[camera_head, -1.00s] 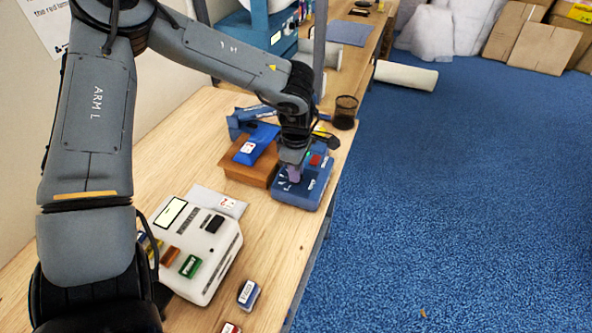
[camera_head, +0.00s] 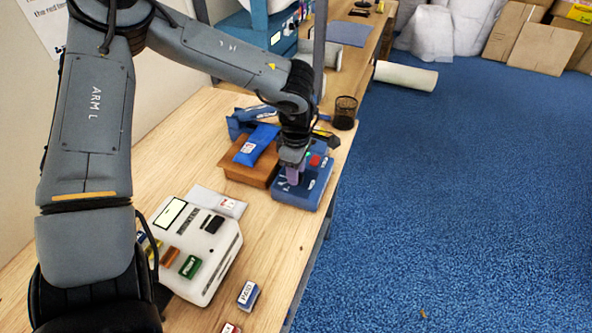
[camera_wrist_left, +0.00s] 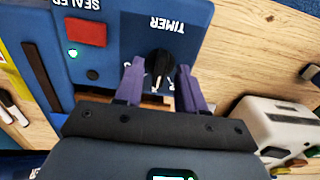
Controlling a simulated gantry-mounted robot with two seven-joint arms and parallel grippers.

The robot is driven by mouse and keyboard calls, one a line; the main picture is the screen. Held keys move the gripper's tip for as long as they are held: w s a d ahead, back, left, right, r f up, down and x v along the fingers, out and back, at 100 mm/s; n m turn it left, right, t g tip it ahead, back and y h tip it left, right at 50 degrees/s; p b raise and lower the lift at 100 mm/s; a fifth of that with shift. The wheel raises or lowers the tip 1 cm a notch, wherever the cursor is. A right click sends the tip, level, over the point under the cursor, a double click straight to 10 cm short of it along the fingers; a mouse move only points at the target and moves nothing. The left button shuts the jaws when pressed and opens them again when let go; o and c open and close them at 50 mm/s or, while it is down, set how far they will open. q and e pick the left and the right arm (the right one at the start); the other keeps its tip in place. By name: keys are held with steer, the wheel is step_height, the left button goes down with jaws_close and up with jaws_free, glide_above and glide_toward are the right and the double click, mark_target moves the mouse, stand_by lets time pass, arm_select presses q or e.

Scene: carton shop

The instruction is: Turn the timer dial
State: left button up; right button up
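The blue sealer box (camera_head: 318,193) stands near the table's right edge. In the left wrist view its panel (camera_wrist_left: 125,25) carries the word TIMER above a black timer dial (camera_wrist_left: 158,64) with a pale pointer line. My left gripper (camera_head: 292,176) points down over the box's panel. In the wrist view its two purple fingers (camera_wrist_left: 160,88) are apart, one on each side of the dial, with gaps visible between them and the knob. I cannot tell how deep the fingertips reach. My right gripper is not in view.
A red button (camera_wrist_left: 86,33) and small green light (camera_wrist_left: 72,53) sit beside the dial. A brown wooden block (camera_head: 248,176) bearing a blue pouch (camera_head: 257,144) adjoins the box. A white device (camera_head: 222,254) and black mesh cup (camera_head: 345,112) stand on the table.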

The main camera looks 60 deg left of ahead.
arm_select(q)
step_height(320, 180, up, 10)
steer(key=shift+r, duration=0.25)
stand_by(0.6)
